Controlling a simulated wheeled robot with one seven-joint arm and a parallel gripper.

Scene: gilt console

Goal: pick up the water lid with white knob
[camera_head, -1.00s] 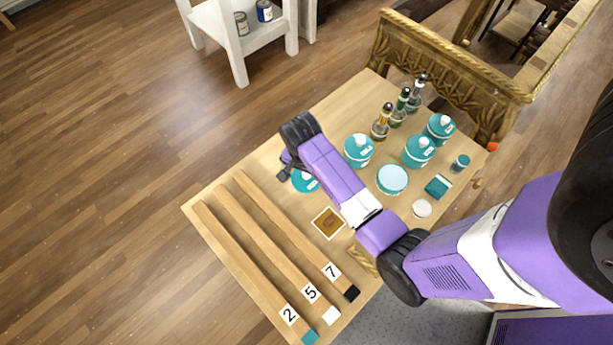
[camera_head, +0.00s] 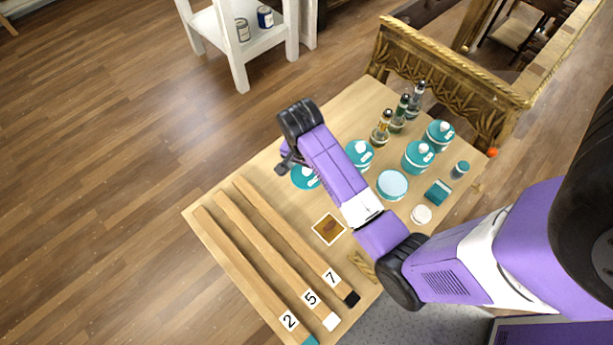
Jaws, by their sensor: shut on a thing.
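My gripper (camera_head: 287,163) is over the far left part of the table, angled downward; its fingertips are small and partly hidden by my wrist. It is shut on a teal lid (camera_head: 304,180) with white markings, which shows partly from under my purple forearm. The lid's knob is hidden, and so is the exact contact with the fingers. The lid seems to be slightly above the tabletop. Several teal round pieces with white knobs stand to the right: one close to my forearm (camera_head: 361,152), one in the middle (camera_head: 419,155) and one farther back (camera_head: 440,134).
Three numbered wooden bars (camera_head: 265,247) lie at front left.

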